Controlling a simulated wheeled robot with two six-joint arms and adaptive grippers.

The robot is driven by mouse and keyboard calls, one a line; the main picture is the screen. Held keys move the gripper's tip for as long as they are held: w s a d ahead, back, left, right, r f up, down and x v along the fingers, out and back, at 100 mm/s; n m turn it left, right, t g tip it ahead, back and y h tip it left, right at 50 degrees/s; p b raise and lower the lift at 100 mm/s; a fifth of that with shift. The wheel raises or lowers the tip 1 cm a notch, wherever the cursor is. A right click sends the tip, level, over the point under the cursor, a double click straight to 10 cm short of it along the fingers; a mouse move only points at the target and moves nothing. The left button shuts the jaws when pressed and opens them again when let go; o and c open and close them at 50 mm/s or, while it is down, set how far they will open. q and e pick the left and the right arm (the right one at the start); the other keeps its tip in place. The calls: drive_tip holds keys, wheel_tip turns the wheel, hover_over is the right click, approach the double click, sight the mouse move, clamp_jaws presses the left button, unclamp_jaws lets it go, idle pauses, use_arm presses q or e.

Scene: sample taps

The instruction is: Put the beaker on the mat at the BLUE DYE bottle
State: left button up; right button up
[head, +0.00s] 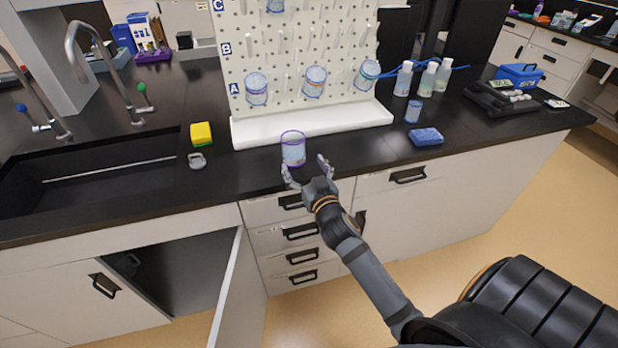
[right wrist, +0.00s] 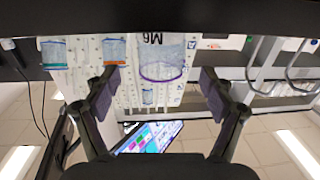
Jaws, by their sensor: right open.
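A clear beaker with a purple rim (head: 293,148) stands upright near the counter's front edge, before the white pegboard. My right gripper (head: 308,172) is open just in front of it, its fingers spread towards the beaker. In the right wrist view, which is upside down, the purple-rimmed beaker (right wrist: 163,58) shows ahead between the open right fingertips (right wrist: 157,82). The gripper does not hold it. Small bottles (head: 427,79) stand at the right of the pegboard, their labels too small to read. I cannot make out a mat or the BLUE DYE bottle. My left gripper is not in view.
Several beakers hang on the pegboard (head: 300,108). A smaller beaker (head: 413,111) and a blue sponge (head: 426,137) are to the right. A yellow sponge (head: 201,134) and a grey object (head: 197,161) lie left, beside the sink (head: 90,175). A cabinet door (head: 236,290) hangs open below.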

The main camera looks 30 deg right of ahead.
drive_tip(key=s, duration=0.3)
drive_tip(key=s+b, duration=0.1)
drive_tip(key=s, duration=0.1)
drive_tip(key=shift+a, duration=0.4)
drive_tip(key=shift+w, duration=0.1)
drive_tip(key=s+d+f+g, duration=0.1)
drive_tip(key=s+f+g, duration=0.15)
drive_tip(key=f, duration=0.95)
drive_tip(key=s+d+f+n+g, duration=0.1)
drive_tip(key=s+f+g, duration=0.15)
drive_tip(key=f, duration=1.05)
drive_tip(key=s+d+f+g, duration=0.1)
drive_tip(key=s+f+g, duration=0.15)
drive_tip(key=f, duration=0.95)
drive_tip(key=s+f+g+y, duration=0.1)
drive_tip(key=s+f+g, duration=0.4)
drive_tip(key=s+f, duration=1.1)
drive_tip(key=shift+a+f+n, duration=0.2)
drive_tip(key=shift+a+n, duration=0.2)
drive_tip(key=shift+o, duration=0.4)
drive_tip(key=s+f+g, duration=0.2)
drive_tip(key=s+f, duration=0.1)
drive_tip(key=s, duration=0.5)
drive_tip(key=s+a+f+g+y, duration=0.1)
drive_tip(key=s+f, duration=0.3)
drive_tip(key=s, duration=0.5)
drive_tip(key=shift+a+g, duration=0.2)
drive_tip(key=shift+g, duration=0.35)
drive_tip(key=shift+c, duration=0.2)
